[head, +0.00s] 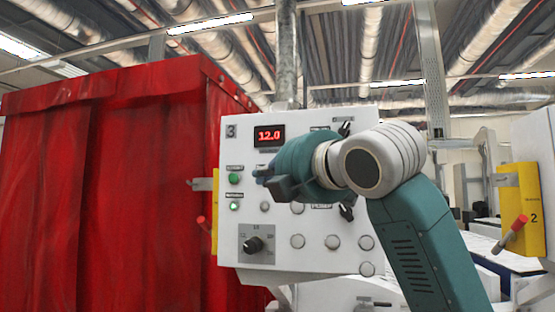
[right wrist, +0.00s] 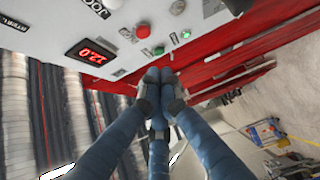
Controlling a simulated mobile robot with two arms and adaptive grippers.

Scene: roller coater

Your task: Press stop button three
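The white control panel (head: 228,262) bears the number 3 and a red display (head: 269,135) reading 12.0. In the right wrist view a red button (right wrist: 143,30) sits on the panel beside a green button (right wrist: 158,50). The green button also shows in the head view (head: 235,179), where my right gripper hides the red one. My right gripper (head: 263,175) is in front of the panel's upper left part. In the right wrist view its blue fingers (right wrist: 160,76) are drawn together at the tips with nothing between them. I cannot tell whether they touch the panel. My left gripper is not in view.
A lit green indicator (head: 234,205), a black knob (head: 253,244) and several pale round buttons (head: 297,241) are on the panel. A red curtain (head: 110,190) hangs at left. A yellow plate (head: 523,200) marked 2, with a red-handled lever (head: 512,233), stands at right.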

